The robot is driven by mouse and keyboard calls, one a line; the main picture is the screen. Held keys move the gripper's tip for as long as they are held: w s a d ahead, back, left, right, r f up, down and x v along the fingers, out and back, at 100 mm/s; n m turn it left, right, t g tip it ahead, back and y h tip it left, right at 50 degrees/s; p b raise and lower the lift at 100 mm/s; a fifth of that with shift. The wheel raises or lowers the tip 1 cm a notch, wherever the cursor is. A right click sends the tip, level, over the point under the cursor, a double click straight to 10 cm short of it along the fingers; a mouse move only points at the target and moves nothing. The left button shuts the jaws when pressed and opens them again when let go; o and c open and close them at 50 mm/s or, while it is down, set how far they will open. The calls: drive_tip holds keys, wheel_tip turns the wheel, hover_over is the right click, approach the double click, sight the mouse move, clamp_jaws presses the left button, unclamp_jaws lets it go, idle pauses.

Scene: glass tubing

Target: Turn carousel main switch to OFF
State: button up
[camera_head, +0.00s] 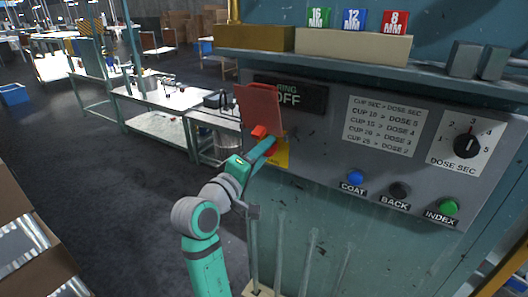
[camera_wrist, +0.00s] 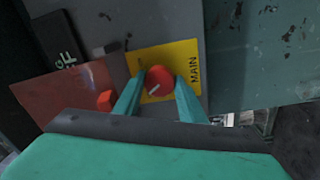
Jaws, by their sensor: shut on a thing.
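The main switch is a round red knob (camera_wrist: 160,79) with a short white mark, on a yellow plate (camera_wrist: 183,58) lettered MAIN. In the wrist view the white mark runs at a slant. My gripper (camera_wrist: 158,85) has one finger on each side of the knob and is shut on it. In the head view my gripper (camera_head: 271,148) reaches the yellow plate (camera_head: 283,157) on the grey panel, and the arm and fingers hide most of the knob. Other lettering on the plate is too hidden to read.
A reddish flap (camera_head: 259,108) with a bright red block (camera_head: 259,131) is close beside my gripper. It partly covers a dark sign (camera_head: 308,95) ending in OFF. COAT (camera_head: 356,177), BACK (camera_head: 400,190) and INDEX (camera_head: 448,206) buttons and a dose dial (camera_head: 467,146) are to the right. Glass tubes (camera_head: 309,260) stand below.

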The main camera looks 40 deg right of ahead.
drive_tip(key=shift+f+n, duration=0.1)
drive_tip(key=shift+n, duration=1)
drive_tip(key=o, duration=1)
drive_tip(key=shift+w, duration=0.1)
drive_tip(key=shift+a, duration=0.1)
drive_tip(key=v, duration=1)
drive_tip(key=shift+a, duration=0.35)
